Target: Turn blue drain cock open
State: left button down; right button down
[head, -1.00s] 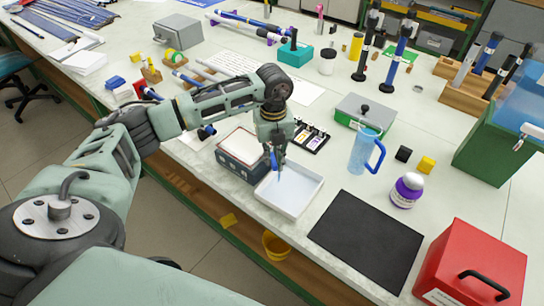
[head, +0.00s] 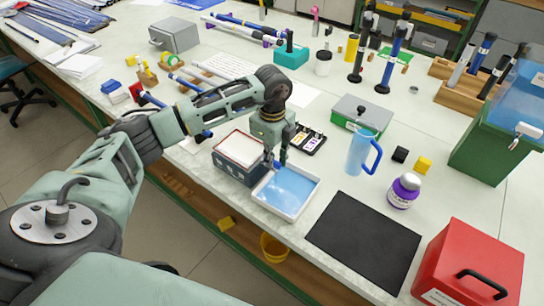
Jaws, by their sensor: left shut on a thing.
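The blue drain cock (head: 278,165) shows as a small blue patch at the right side of the dark box with a pale top (head: 238,172); most of it is hidden by my gripper. My left gripper (head: 276,160) points down there and is shut on the cock. Just below and to the right, a white shallow tray (head: 259,196) holds a layer of blue liquid. My right gripper is out of view.
A black mat (head: 365,240) and a red case (head: 470,265) lie to the right. The table's front edge runs close to the tray.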

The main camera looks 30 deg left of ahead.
pick_arm(q)
jog(key=shift+w+r, duration=0.1)
dwell(0.4)
jog(key=c, duration=2)
grip_release()
jog(key=shift+c, duration=0.2)
notch_tip(320, 180, up, 12)
